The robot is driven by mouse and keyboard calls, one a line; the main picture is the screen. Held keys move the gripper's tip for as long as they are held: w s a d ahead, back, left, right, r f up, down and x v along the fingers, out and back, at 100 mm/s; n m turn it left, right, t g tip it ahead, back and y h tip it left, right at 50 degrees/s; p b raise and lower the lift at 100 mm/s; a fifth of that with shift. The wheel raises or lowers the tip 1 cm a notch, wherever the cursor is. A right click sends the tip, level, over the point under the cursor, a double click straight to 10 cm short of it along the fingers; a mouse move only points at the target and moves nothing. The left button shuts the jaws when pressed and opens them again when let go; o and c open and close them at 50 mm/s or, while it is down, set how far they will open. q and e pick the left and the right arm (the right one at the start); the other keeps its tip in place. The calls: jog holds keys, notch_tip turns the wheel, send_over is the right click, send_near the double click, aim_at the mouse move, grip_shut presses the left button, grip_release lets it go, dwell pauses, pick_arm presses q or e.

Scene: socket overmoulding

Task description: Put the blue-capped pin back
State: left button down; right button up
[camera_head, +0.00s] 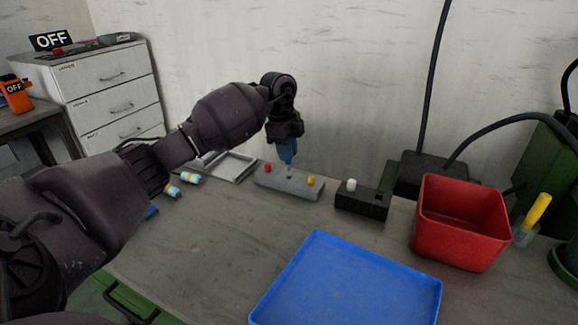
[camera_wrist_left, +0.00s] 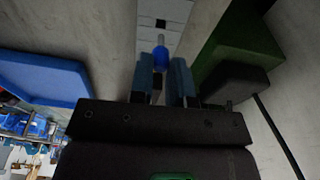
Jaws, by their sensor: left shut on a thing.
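My left gripper (camera_head: 288,153) is above the middle of a grey pin block (camera_head: 275,183), fingers pointing down. It is shut on the blue-capped pin; the blue cap (camera_wrist_left: 160,58) shows between the fingertips in the left wrist view (camera_wrist_left: 160,75), with its pale shank pointing toward the block. A dark square hole (camera_wrist_left: 160,23) shows in the block just beyond the shank. A red-capped pin (camera_head: 267,168) and a yellow-capped pin (camera_head: 311,181) stand in the block on either side. I cannot tell whether the shank touches the block. My right gripper is not in view.
A black block (camera_head: 362,205) with a white pin (camera_head: 351,185) stands right of the grey block. A blue tray (camera_head: 350,290) and a red bin (camera_head: 461,225) are nearer right. A grey tray (camera_head: 232,167) and blue-and-white cylinders (camera_head: 191,178) lie to the left.

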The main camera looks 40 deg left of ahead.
aim_at(288, 165)
pick_arm(q)
notch_tip(288, 165, down, 5)
jog(key=shift+r+b, duration=0.15)
jog(key=shift+b, duration=0.25)
jog(key=shift+r, duration=0.1)
jog(key=c, duration=1.1)
grip_release()
jog(key=r+p, duration=0.1)
jog(key=r, duration=0.3)
jog(key=a+r+p, duration=0.1)
jog(key=r, duration=0.7)
jog(key=shift+s+a+p, duration=0.2)
jog(key=shift+a+p, duration=0.15)
jog(key=shift+p, duration=0.05)
